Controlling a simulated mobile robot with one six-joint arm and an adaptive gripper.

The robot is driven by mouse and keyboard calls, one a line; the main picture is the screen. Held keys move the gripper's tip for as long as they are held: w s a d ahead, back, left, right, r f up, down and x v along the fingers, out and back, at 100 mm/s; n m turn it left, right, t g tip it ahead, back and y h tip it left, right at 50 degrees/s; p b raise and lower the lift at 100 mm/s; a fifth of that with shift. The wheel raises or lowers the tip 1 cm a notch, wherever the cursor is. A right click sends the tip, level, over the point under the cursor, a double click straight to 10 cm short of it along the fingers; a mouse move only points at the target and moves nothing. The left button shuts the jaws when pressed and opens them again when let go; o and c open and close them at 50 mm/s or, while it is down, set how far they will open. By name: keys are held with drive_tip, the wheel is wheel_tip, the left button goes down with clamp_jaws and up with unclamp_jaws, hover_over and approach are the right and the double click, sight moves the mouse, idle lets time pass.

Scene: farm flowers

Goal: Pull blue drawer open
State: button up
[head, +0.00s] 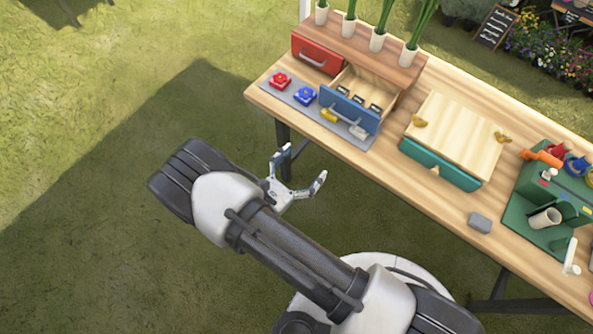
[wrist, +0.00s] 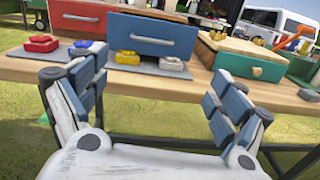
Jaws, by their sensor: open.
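The blue drawer (head: 348,109) stands pulled out of the wooden cabinet (head: 380,57) on the table, and its open inside shows several dark items. Its front has a pale bar handle. In the wrist view the blue drawer front (wrist: 153,33) is ahead of and above my gripper, with its handle facing me. My gripper (head: 305,168) is open and empty, off the table's front edge and apart from the handle. Its two fingers (wrist: 152,95) are spread wide in the wrist view, with nothing between them.
A shut red drawer (head: 318,53) is left of the blue one. Red (head: 280,80) and blue (head: 304,95) blocks and a yellow piece (head: 329,115) lie on a grey mat. A teal-fronted wooden box (head: 440,163) stands to the right. Open grass (head: 110,215) lies to my left.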

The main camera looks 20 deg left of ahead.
drive_tip(key=v, duration=0.3)
drive_tip(key=shift+s, duration=0.1)
idle(0.9)
